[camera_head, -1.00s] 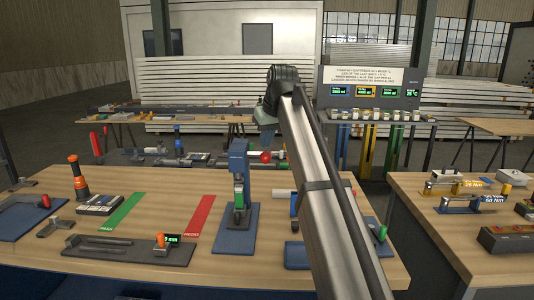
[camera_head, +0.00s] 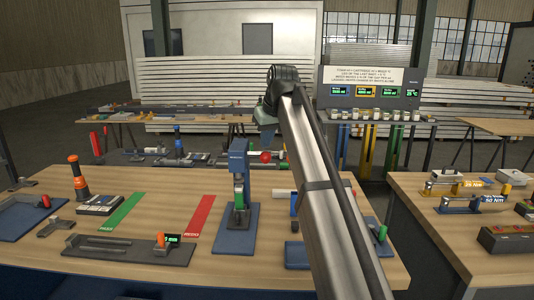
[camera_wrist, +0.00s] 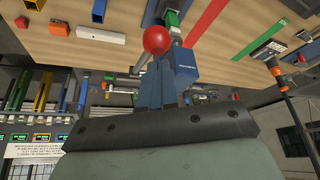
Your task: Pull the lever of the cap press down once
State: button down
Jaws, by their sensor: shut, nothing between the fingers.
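The cap press (camera_head: 237,195) is a blue upright stand on a blue base plate on the near bench. Its lever ends in a red ball (camera_head: 266,157), just right of the press head. In the wrist view the red ball (camera_wrist: 156,40) is just beyond my fingertips, with the thin lever rod (camera_wrist: 141,64) running down-left from it and the blue press head (camera_wrist: 184,66) to the right. My gripper (camera_wrist: 157,72) is shut and empty, its blue fingers together. In the head view it points down, just above the ball; contact cannot be told.
Green (camera_head: 122,212) and red (camera_head: 200,215) strips lie left of the press. A grey fixture with an orange handle (camera_head: 161,240) is at the front. A black-and-orange tool (camera_head: 77,178) stands at the left. A second bench (camera_head: 450,228) is at the right.

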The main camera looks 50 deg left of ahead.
dwell(0.3)
notch_tip(320, 180, down, 10)
dwell(2.2)
jog(key=shift+r, duration=7.55)
